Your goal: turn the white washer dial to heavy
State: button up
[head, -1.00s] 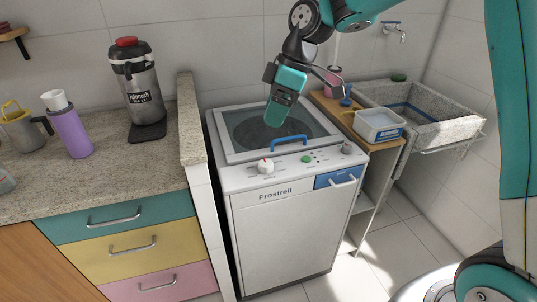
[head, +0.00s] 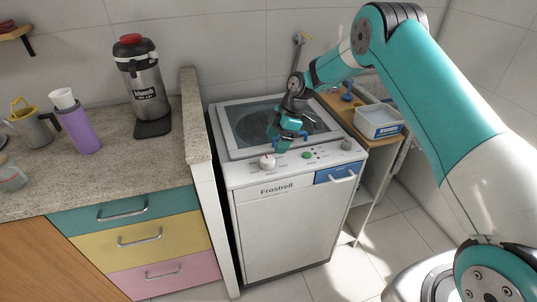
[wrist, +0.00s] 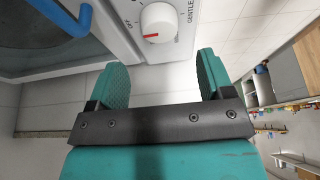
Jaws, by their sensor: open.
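The white washer (head: 290,230), labelled Frostrell, stands in the middle of the head view. Its white dial (head: 267,162) sits at the left of the top control panel. In the wrist view the dial (wrist: 159,22) shows a red mark at its lower left edge, near the OFF lettering. GENTLE is printed to its right; I cannot read a heavy label. My gripper (head: 280,146) is over the panel, just right of and above the dial. In the wrist view my gripper (wrist: 163,80) is open and empty, with the dial beyond its fingertips, apart from them.
A green button (head: 306,155) and a grey knob (head: 346,145) sit farther right on the panel. A blue lid handle (head: 292,138) is close behind my gripper. The stone counter (head: 178,170) edge rises left of the washer. A white tub (head: 378,121) stands at the right.

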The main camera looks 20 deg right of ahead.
aim_at(268, 159)
jog(key=p+x, duration=0.1)
jog(key=x, duration=0.6)
jog(key=shift+a+f, duration=0.1)
jog(key=c, duration=0.9)
